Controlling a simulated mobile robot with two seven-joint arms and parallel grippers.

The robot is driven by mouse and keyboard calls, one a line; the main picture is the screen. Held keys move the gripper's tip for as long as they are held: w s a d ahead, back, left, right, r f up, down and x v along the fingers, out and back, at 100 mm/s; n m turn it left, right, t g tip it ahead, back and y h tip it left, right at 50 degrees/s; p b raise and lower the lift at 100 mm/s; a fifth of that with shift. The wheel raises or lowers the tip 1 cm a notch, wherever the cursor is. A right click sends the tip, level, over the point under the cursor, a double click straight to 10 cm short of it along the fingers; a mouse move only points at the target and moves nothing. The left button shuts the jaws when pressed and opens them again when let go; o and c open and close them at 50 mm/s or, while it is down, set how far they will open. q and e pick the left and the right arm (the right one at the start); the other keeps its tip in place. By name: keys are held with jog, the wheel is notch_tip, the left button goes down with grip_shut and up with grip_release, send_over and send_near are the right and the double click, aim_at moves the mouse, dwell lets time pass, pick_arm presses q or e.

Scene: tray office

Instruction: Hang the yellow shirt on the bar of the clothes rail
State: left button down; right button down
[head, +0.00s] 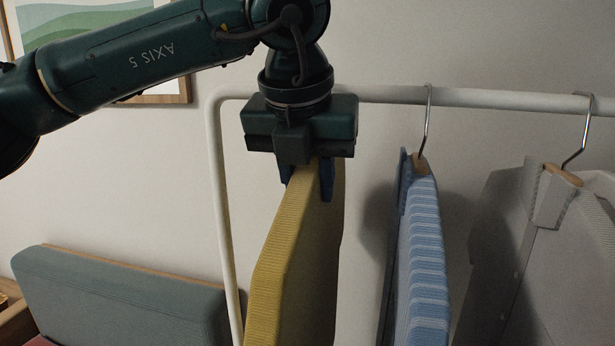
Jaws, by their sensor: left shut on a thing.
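The yellow shirt (287,265) hangs down from my left gripper (310,185), which is shut at the top of it. The shirt's hanger and hook are hidden behind the gripper and its body. The white clothes rail's bar (480,98) runs across the picture, and my gripper body covers part of it near the rail's left corner. Whether the shirt's hook touches the bar cannot be seen. My right gripper is not in view.
A blue striped shirt (425,260) hangs on the bar right of the yellow shirt, with a bare stretch of bar between. A light grey garment (575,240) hangs farther right. A grey-green padded backrest (120,295) stands at lower left. A framed picture (160,95) is on the wall.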

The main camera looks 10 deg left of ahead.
pick_arm(q)
jog(key=shift+w+f, duration=0.15)
jog(key=shift+f, duration=0.05)
jog(key=c, duration=1)
grip_release()
